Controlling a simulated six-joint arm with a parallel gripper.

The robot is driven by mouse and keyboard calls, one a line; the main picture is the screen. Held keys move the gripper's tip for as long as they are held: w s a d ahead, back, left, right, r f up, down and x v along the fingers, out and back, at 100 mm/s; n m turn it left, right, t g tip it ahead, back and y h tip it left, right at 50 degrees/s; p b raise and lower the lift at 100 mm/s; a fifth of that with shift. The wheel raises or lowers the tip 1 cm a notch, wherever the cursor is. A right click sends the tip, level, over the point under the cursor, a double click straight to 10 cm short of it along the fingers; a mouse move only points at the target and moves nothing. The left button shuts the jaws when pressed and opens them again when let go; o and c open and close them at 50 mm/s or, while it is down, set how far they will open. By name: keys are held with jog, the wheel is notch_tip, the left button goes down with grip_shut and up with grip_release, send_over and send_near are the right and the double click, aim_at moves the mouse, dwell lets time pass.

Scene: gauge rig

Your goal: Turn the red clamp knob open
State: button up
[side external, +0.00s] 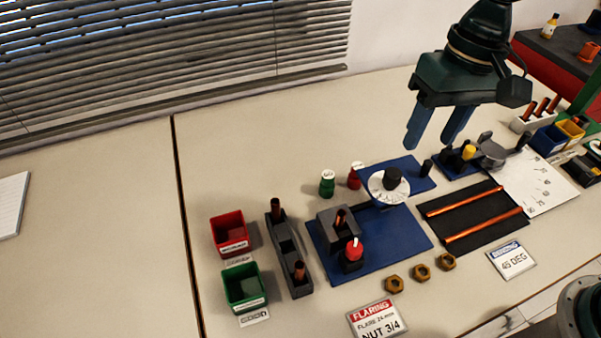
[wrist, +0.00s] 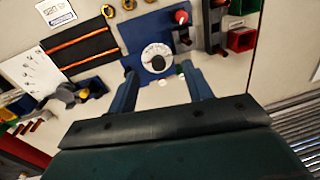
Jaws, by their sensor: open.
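The red clamp knob (side external: 354,248) sits at the front of a dark grey clamp block (side external: 330,232) on a blue base plate (side external: 400,236). In the wrist view the red knob (wrist: 181,16) is near the top, right of centre. A copper piece stands in the block. My gripper (side external: 432,138) is open and empty, raised above the table, behind and to the right of the knob in the side view. In the wrist view its two fingers (wrist: 160,75) are apart, with the white dial (wrist: 157,58) just beyond them.
A white dial with a black hub (side external: 390,184) stands beside the blue plate. Red and green bottles (side external: 327,183) are behind. A dark rack (side external: 287,252) and red and green bins (side external: 244,287) are left. Brass nuts (side external: 421,272) lie in front; copper tubes (side external: 480,225) lie on a black mat, right.

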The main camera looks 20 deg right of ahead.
aim_at(354, 246)
jog(key=w+a+f+n+g+h, duration=0.2)
jog(key=w+a+f+g, duration=0.2)
jog(key=a+f, duration=0.6)
jog(key=shift+a+f+n+g, duration=0.3)
jog(key=shift+a+f+n, duration=0.05)
jog(key=shift+n, duration=0.05)
jog(key=shift+s+f, duration=0.1)
jog(key=shift+f, duration=0.05)
jog(key=x, duration=1.3)
jog(key=shift+d+f, duration=0.15)
jog(key=shift+f, duration=0.1)
jog(key=c, duration=1)
